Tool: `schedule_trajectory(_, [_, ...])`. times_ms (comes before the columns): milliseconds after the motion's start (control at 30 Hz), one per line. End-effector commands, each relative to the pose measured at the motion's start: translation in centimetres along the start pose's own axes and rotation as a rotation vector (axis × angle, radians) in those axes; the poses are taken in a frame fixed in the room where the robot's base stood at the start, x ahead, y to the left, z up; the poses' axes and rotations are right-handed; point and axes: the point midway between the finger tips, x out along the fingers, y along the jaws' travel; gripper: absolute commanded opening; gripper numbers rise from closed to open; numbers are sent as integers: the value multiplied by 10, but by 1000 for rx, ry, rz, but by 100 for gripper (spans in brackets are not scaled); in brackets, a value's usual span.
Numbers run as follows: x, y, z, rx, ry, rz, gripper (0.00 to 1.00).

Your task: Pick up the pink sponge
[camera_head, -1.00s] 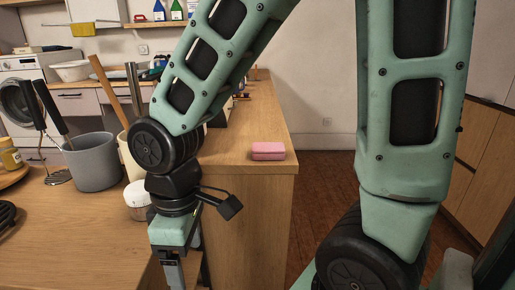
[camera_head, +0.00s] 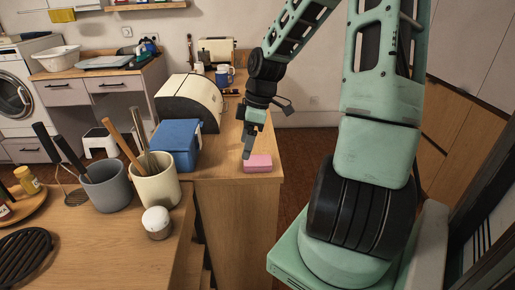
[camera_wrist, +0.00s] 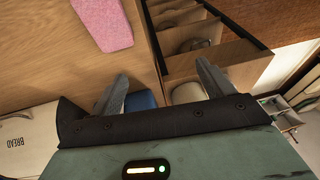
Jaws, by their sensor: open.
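The pink sponge (camera_head: 258,163) lies flat on the wooden counter (camera_head: 225,167), near its right front corner, in the head view. In the wrist view the sponge (camera_wrist: 102,22) shows at the top left, cut off by the picture's edge. My gripper (camera_head: 247,152) is above the counter, just left of the sponge and apart from it. In the wrist view its two fingers (camera_wrist: 160,85) are spread with nothing between them. The sponge lies ahead of and to the left of the fingers there.
A blue box (camera_head: 177,145) and a bread bin (camera_head: 190,103) stand left of my gripper. Mugs (camera_head: 223,76) are farther back. Open shelves (camera_wrist: 215,60) lie beyond the counter edge.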

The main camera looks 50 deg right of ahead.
Motion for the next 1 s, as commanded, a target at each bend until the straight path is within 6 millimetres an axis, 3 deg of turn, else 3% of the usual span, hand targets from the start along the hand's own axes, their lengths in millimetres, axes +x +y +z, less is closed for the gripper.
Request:
schedule_trajectory(33, [-26, 11, 13, 14, 28, 15, 80])
schedule_trajectory(200, [-68, 36, 55, 4, 93, 71, 80])
schedule_trajectory(433, [-89, 48, 84, -7, 128, 116, 80])
schedule_trajectory(567, [-75, 50, 84, -12, 130, 116, 80])
schedule_trajectory(1000, [11, 59, 72, -11, 129, 113, 80])
